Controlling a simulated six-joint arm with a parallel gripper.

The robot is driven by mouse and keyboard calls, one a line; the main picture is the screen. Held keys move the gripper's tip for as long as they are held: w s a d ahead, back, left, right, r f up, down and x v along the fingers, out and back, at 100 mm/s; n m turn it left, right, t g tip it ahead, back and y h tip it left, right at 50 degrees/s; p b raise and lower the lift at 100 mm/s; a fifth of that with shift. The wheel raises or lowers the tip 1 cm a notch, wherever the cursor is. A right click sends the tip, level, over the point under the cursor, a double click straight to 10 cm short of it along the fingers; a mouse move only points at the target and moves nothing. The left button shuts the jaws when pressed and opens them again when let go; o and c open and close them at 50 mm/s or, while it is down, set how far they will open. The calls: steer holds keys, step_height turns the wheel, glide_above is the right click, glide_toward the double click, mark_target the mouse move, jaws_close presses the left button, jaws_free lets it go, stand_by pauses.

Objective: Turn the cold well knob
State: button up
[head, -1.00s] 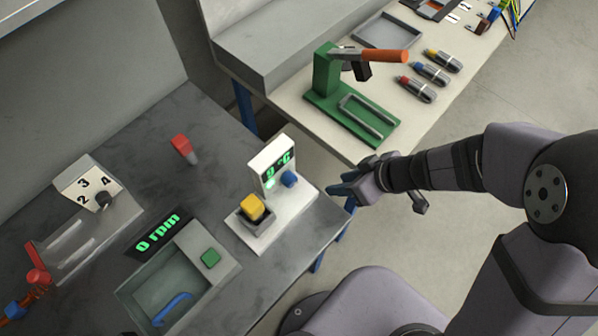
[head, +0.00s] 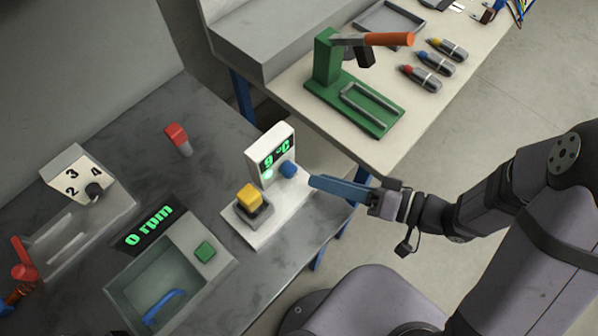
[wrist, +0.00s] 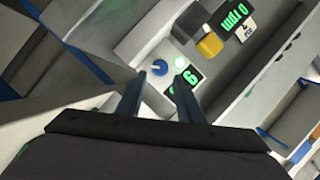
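The cold well (head: 270,140) is a white unit with a green "9 °C" display, standing at the right end of the grey bench. Its round blue knob (head: 288,169) sits on the front right of the panel. It also shows in the wrist view as a blue knob (wrist: 159,67) with a light line on it. My gripper (head: 314,182) is just right of the knob, its blue fingers pointing left at it, apart from it. In the wrist view the fingertips (wrist: 161,82) are spread with nothing between them, and the knob lies just beyond the gap.
A yellow-topped block (head: 249,197) sits in a grey holder on the cold well's base, left of the knob. A "0 rpm" unit (head: 205,252) stands in front left. A green press (head: 330,70) is on the white bench behind. Floor is open to the right.

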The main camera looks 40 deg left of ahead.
mark_target(294, 174)
steer(key=shift+x, duration=3.45)
steer(key=c, duration=0.8)
